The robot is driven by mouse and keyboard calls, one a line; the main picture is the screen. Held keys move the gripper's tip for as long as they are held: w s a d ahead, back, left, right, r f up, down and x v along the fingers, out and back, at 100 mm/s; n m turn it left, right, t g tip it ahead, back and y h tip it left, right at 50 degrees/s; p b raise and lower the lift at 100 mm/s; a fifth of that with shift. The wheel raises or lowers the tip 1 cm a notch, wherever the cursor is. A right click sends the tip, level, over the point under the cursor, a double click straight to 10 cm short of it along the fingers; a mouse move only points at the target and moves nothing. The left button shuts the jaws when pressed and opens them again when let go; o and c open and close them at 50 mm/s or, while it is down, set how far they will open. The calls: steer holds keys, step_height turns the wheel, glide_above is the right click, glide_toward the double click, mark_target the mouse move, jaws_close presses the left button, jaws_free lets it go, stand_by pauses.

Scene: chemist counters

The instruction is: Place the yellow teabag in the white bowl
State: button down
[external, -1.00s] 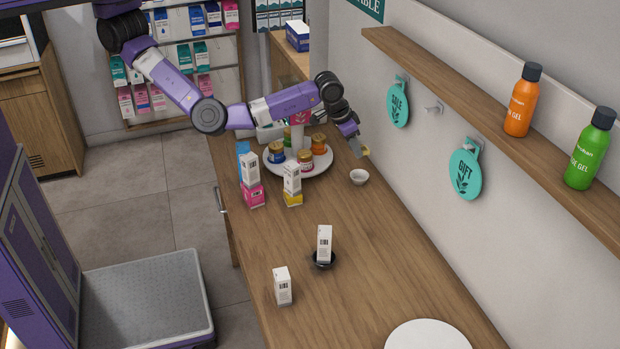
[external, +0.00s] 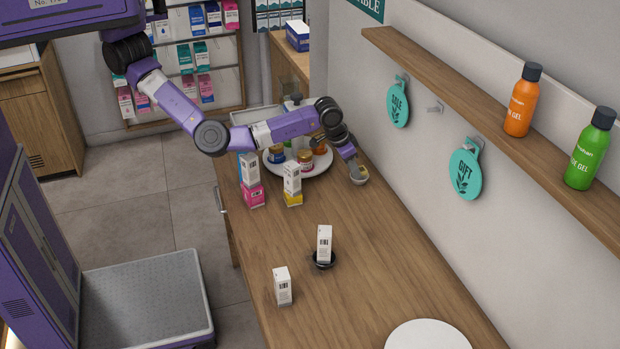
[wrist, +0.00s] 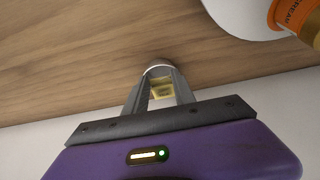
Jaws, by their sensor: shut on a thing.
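In the wrist view my gripper (wrist: 161,85) is shut on the yellow teabag (wrist: 161,90), a small pale yellow piece between the fingertips.
A white round stand (external: 316,169) with several jars is left of my gripper. White cartons (external: 292,177) stand closer to the counter's left edge. A dark dish (external: 323,262) holds another carton. A wall shelf (external: 480,95) with bottles is at right. The right middle of the counter is clear.

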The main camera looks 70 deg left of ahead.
mark_target(352, 178)
steer(key=c, duration=0.9)
jaws_free()
steer(key=shift+c, duration=0.2)
step_height(352, 178, up, 7)
steer(key=p, duration=0.6)
